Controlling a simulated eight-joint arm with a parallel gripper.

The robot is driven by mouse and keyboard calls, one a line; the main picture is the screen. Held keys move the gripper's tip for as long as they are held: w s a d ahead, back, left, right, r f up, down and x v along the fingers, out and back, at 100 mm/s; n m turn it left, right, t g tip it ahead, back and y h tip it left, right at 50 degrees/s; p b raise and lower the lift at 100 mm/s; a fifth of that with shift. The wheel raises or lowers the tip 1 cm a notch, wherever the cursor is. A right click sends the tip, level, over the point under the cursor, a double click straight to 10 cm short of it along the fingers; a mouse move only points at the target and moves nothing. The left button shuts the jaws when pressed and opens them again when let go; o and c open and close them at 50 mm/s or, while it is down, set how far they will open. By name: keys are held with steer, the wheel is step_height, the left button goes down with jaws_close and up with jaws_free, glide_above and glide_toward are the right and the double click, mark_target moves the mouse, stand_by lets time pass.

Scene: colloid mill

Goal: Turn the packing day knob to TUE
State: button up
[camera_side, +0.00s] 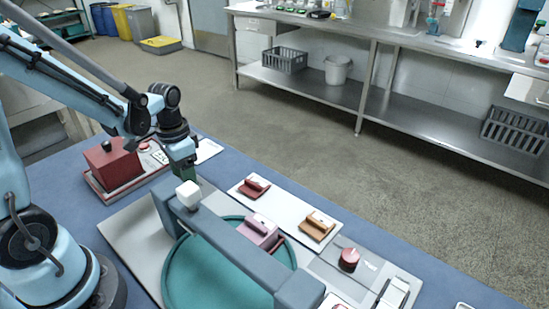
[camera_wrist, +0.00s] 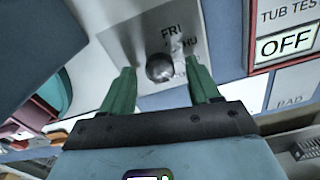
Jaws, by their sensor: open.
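The packing day knob (camera_wrist: 160,67) is a small, dark, round knob on a pale grey plate (camera_wrist: 133,35) in the wrist view. The letters FRI show above it, and a partly covered label ending in HU is at its upper right. More lettering further right is mostly hidden by a finger; I cannot read TUE. The knob's pointer is too unclear to read. My gripper (camera_wrist: 162,68) is open, with one green finger on each side of the knob and visible gaps between. In the side view my gripper (camera_side: 184,172) points down behind the grey bar; the knob is hidden there.
A TUB TEST panel reading OFF (camera_wrist: 287,43) lies right of the knob.

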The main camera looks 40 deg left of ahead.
step_height(320, 180, up, 12)
steer(key=shift+f, duration=0.2)
stand_by(0.4)
steer(key=s+d+n+t, duration=0.1)
steer(key=d+n+t, duration=0.1)
steer(key=d+t, duration=0.5)
steer(key=shift+d+f, duration=0.3)
steer(key=shift+d, duration=0.65)
stand_by(0.5)
